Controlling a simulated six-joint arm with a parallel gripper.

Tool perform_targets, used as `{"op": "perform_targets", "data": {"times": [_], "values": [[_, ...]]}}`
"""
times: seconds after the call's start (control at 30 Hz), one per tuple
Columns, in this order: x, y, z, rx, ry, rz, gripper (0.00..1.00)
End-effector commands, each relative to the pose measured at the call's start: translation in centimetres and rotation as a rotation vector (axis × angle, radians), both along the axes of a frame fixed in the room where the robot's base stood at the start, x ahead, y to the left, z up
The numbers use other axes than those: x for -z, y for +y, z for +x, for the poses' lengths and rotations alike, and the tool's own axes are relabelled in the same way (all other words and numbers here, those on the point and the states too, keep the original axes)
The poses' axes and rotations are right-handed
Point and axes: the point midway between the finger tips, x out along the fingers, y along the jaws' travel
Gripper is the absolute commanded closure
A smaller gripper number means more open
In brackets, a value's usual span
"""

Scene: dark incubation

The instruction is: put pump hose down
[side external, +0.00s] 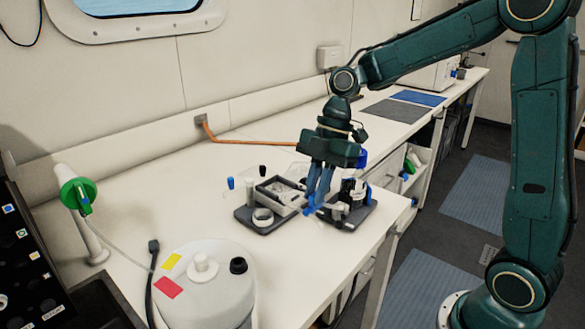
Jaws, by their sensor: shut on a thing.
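My gripper (316,205) points down with its blue fingers over the bench, between two dark trays. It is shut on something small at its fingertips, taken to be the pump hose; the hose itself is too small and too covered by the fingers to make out. Just right of the fingers, a small black-and-white device (352,190) stands on the right dark tray (350,219). I cannot tell whether the fingers touch it.
The left dark tray (246,216) carries a grey box (281,195) and a white ring-shaped dish (263,218). An orange hose (250,142) runs from the wall.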

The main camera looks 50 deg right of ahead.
Motion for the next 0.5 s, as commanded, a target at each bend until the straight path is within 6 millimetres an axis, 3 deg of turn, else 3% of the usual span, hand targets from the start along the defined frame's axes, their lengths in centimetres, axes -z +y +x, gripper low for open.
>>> {"op": "perform_targets", "data": {"times": [0.3,0.5], "values": [[6.0,0.0,-0.1,-0.001,0.005,0.000,1.00],[8.2,0.0,0.0,-0.001,0.002,-0.001,1.00]]}}
